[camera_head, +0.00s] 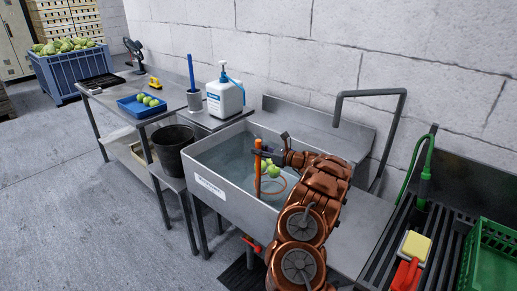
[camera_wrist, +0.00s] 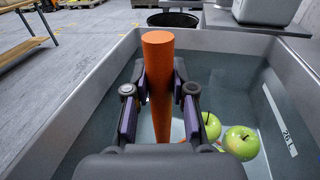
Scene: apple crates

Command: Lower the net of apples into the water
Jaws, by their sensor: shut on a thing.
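My gripper (camera_head: 262,153) is shut on an upright orange handle (camera_head: 257,172), which also stands between the fingers in the wrist view (camera_wrist: 158,75). It is over the steel sink (camera_head: 230,201), which holds clear water (camera_head: 225,158). Green apples (camera_head: 273,171) are just right of the handle, inside the sink's outline; two show in the wrist view (camera_wrist: 241,143). A thin orange hoop curves around below them. The net's mesh is too fine to make out. I cannot tell whether the apples touch the water.
A bent grey pipe (camera_head: 372,93) rises behind the sink's right side. A black bucket (camera_head: 172,150) stands left of the sink. A white pump bottle (camera_head: 225,96) and a blue tray of apples (camera_head: 141,106) sit on tables beyond. A green crate (camera_head: 490,262) is at right.

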